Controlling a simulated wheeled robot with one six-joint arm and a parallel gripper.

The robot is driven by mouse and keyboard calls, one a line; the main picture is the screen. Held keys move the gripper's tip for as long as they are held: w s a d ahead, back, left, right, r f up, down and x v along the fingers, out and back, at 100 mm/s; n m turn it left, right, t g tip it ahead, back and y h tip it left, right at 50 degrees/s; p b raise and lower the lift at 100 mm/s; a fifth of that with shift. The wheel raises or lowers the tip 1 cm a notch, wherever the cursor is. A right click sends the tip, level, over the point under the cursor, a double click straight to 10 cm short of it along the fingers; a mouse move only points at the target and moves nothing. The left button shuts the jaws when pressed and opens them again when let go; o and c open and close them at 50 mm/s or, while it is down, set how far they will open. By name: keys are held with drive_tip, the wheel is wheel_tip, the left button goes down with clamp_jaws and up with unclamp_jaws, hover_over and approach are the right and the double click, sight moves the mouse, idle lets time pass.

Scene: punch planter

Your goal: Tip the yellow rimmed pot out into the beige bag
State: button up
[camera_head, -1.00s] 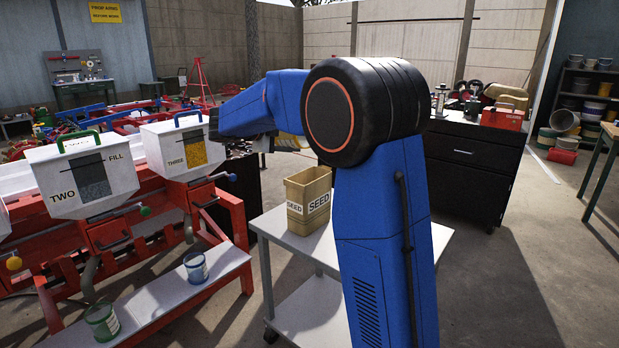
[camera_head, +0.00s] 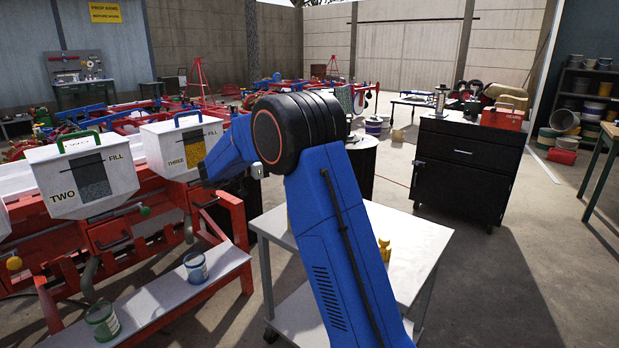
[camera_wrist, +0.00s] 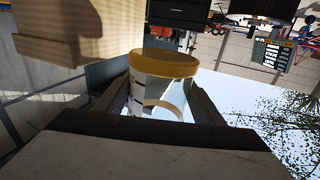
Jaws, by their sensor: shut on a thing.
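In the wrist view, the yellow rimmed pot (camera_wrist: 163,65) is between the fingers of my gripper (camera_wrist: 160,101), which is shut on it. The pot has a pale body and a broad yellow rim. The wrist picture is turned over, with sky low in it, and the pot's rim end points up in the picture, so the pot looks tipped over. A beige surface, likely the beige bag (camera_wrist: 75,30), is close by at upper left. I cannot tell whether the rim is over its opening or whether anything is pouring. In the head view my arm hides gripper, pot and bag.
A pale cart top (camera_head: 425,235) carries a small yellow object (camera_head: 385,250) just right of my arm. White hoppers on a red frame (camera_head: 95,175) stand at left, with two small pots on the shelf (camera_head: 165,295) below. A black cabinet (camera_head: 462,180) stands behind.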

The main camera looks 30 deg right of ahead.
drive_tip(key=shift+r, duration=2.5)
drive_tip(key=shift+a, duration=0.1)
